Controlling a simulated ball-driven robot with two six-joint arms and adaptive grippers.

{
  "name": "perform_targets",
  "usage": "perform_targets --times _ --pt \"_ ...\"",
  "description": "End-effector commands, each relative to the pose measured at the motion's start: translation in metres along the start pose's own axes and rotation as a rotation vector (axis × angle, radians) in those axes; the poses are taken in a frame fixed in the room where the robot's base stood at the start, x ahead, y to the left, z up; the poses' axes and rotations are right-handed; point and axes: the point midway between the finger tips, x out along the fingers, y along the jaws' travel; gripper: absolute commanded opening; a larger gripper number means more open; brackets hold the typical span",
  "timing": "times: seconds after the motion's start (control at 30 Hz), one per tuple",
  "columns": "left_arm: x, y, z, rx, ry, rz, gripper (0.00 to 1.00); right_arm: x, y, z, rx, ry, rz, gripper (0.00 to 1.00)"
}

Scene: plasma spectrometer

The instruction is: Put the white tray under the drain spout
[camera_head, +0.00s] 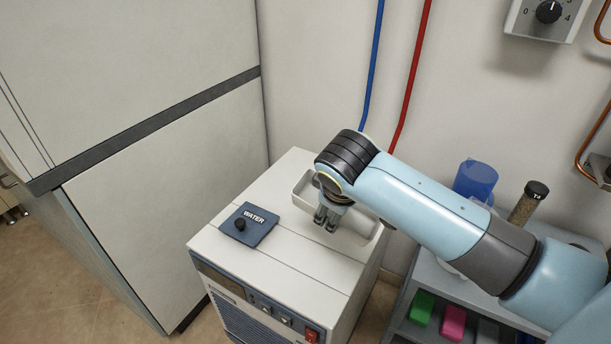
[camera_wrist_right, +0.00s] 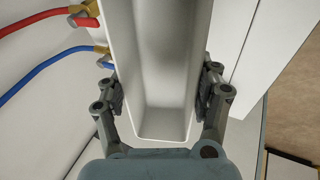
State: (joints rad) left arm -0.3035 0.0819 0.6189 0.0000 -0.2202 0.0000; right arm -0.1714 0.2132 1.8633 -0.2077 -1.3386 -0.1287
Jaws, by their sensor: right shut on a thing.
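The white tray (camera_head: 362,222) is a long, open trough over the back part of the white water unit's top. My right gripper (camera_head: 326,219) is at the tray, its wrist hiding part of it. In the right wrist view the tray (camera_wrist_right: 163,95) runs up between the two fingers of my right gripper (camera_wrist_right: 160,92). The fingers are shut on its two long side walls. The tray looks empty. I cannot tell whether it touches the unit's top. I cannot make out the drain spout. My left gripper is not in view.
The white unit (camera_head: 300,252) has a blue WATER lid (camera_head: 248,225) and a red switch (camera_head: 311,335). A big white cabinet (camera_head: 150,190) stands left. A grey shelf (camera_head: 400,323) at right bears a blue beaker (camera_head: 475,180). Red and blue hoses (camera_wrist_right: 45,62) run close to the tray.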

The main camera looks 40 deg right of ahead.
Motion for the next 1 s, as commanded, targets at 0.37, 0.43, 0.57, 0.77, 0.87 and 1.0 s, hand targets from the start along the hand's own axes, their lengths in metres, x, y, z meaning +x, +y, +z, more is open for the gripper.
perform_targets --times 0.37,0.43,0.57,0.77,0.87,1.0 --pt "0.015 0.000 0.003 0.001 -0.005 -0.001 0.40 0.040 -0.045 -0.052 -0.001 -0.001 0.000 0.14" --pt "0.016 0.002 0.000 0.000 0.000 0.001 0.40 0.043 -0.047 -0.053 -0.001 -0.001 0.001 0.14" --pt "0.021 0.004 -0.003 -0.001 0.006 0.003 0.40 0.061 -0.057 -0.047 -0.002 -0.003 -0.001 0.14" --pt "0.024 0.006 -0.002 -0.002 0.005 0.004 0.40 0.076 -0.064 -0.043 -0.001 0.000 0.000 0.14" --pt "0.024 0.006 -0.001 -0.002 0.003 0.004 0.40 0.075 -0.064 -0.043 -0.001 0.001 0.000 0.14" --pt "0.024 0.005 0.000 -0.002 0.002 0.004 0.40 0.075 -0.064 -0.043 -0.001 0.000 0.000 0.14"
